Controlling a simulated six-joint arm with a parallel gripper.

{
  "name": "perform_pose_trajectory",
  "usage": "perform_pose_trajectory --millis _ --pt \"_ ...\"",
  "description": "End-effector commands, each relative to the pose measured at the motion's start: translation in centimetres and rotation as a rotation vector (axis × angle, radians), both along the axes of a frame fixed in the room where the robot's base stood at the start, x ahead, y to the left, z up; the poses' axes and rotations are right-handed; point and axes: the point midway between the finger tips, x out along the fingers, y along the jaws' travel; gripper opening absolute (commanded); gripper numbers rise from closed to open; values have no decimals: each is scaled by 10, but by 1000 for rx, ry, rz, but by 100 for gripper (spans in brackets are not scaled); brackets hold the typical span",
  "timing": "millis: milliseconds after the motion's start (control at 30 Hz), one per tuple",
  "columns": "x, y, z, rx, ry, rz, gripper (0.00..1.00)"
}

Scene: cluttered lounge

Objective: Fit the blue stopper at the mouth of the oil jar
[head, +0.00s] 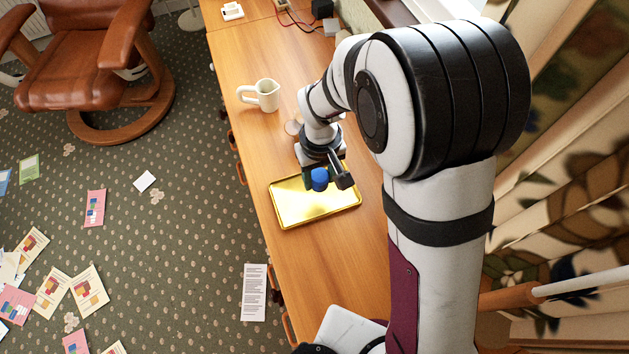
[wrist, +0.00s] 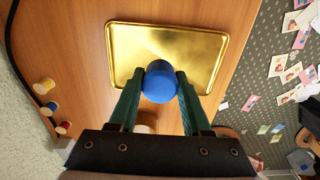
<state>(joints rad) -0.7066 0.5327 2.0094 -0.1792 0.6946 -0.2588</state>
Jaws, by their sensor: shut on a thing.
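My gripper (head: 325,178) is shut on the blue stopper (head: 319,179), a round blue piece held between the fingertips. In the wrist view the stopper (wrist: 160,82) sits between both green fingers (wrist: 160,86). In the head view it appears over the back part of the gold tray; the gap below it is hard to judge. A pale round thing (head: 292,127) shows beside my wrist in the head view. I cannot tell whether either is the oil jar.
The gold tray (head: 290,212) looks empty on the wooden table (head: 335,268). A cream jug (head: 266,94) stands farther back. The front table is clear.

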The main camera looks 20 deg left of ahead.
Motion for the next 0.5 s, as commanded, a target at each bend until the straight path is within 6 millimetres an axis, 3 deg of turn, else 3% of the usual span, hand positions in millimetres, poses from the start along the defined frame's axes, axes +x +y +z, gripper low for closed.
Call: perform_pose_trajectory --millis 300,500 --pt "15 -74 45 1 -3 -7 0" --pt "22 -99 61 -1 -1 -1 0"
